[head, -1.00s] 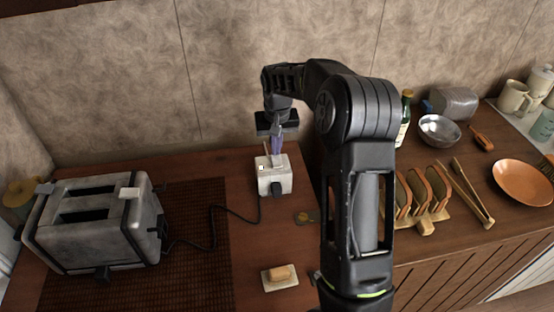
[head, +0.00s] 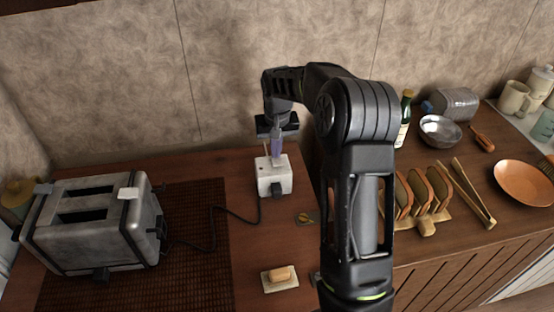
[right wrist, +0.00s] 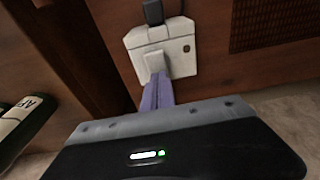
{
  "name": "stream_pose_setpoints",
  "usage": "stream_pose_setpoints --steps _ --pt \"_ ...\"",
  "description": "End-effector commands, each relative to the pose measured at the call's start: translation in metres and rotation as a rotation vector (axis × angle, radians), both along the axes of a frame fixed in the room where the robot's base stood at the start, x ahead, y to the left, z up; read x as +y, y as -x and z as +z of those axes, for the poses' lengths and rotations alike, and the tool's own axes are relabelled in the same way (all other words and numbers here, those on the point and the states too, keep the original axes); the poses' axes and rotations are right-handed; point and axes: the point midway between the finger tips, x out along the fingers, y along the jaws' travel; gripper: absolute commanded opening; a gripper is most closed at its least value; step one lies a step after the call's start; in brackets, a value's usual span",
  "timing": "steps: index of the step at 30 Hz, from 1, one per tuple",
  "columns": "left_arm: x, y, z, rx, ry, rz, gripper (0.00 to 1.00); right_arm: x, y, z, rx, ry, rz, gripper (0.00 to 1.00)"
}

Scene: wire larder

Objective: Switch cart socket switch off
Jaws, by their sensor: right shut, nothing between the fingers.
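The cart socket (head: 273,180) is a white box on the brown wooden top, with a black plug (head: 276,189) in its front face. The plug and its cord also show at the top of the right wrist view (right wrist: 153,12). In that view the socket (right wrist: 183,62) has a small dark square (right wrist: 186,49) on it and a pale raised part (right wrist: 155,62) by my fingers. My right gripper (head: 276,155) is shut and empty, pointing down at the socket's back part. Its purple fingers (right wrist: 158,85) reach the raised part; whether they touch it is unclear. My left gripper is out of view.
A grey toaster (head: 95,220) stands on a dark woven mat (head: 205,270) at left, its cord running to the plug. A butter dish (head: 279,281) lies in front. A toast rack (head: 425,195), tongs (head: 467,193), bowl (head: 439,131) and bottle (head: 404,115) stand to the right.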

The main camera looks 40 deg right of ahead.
Motion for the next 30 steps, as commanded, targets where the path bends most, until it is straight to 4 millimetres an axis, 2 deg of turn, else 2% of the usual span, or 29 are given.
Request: stream_pose_setpoints --steps 21,30 --pt "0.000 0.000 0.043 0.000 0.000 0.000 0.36 0.000 0.001 0.060 0.004 -0.002 0.000 0.00" --pt "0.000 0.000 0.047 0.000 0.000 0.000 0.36 0.000 0.001 0.068 0.004 -0.001 0.000 0.00"
